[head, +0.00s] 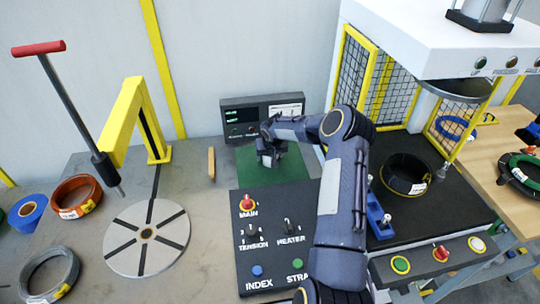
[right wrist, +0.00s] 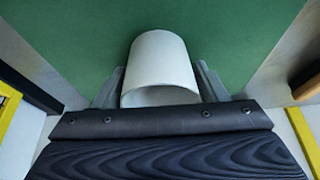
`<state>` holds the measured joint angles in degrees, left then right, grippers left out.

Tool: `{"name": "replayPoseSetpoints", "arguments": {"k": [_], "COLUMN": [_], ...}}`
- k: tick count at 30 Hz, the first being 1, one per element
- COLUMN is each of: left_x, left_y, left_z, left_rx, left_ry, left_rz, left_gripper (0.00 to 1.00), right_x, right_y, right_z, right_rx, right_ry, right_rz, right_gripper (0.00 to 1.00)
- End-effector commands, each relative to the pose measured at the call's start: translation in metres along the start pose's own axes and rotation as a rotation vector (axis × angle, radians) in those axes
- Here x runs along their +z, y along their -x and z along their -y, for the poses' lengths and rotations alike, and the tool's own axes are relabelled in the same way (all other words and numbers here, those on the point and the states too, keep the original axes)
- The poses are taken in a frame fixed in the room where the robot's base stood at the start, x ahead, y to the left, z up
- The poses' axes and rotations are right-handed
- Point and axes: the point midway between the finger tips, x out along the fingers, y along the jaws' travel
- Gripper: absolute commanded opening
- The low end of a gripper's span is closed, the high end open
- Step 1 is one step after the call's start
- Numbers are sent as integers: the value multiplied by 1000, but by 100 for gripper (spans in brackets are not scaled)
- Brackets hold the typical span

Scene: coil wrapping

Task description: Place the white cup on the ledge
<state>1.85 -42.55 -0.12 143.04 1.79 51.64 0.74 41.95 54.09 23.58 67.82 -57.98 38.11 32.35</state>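The white cup (right wrist: 160,62) shows in the right wrist view, with its open end toward my wrist and the green mat (right wrist: 70,35) behind it. My right gripper (right wrist: 160,84) has one finger on each side of the cup, close against its walls, and appears shut on it. Whether the cup touches the mat is not clear. My left gripper is out of view. No ledge is clearly identifiable.
A display unit (head: 262,117) stands behind the mat, and a control panel (head: 272,240) lies in front. A small wooden block (head: 211,163) is to the left. A yellow post (head: 145,120) and a grey disc (head: 147,236) are farther left. A caged press (head: 440,70) stands right.

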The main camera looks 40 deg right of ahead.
Motion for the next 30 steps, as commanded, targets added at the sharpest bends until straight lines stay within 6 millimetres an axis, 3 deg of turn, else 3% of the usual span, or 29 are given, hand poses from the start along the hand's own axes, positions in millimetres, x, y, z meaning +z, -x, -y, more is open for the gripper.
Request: {"name": "replayPoseSetpoints", "arguments": {"k": [14,30], "left_x": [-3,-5], "left_y": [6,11], "left_z": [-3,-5], "left_rx": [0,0], "left_ry": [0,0], "left_rz": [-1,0], "left_gripper": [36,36], "right_x": [-3,-2], "right_y": [9,110], "right_z": [0,0], "right_rx": [0,1], "right_ry": [0,-1], "right_rz": [-1,-2], "right_gripper": [76,76]}}
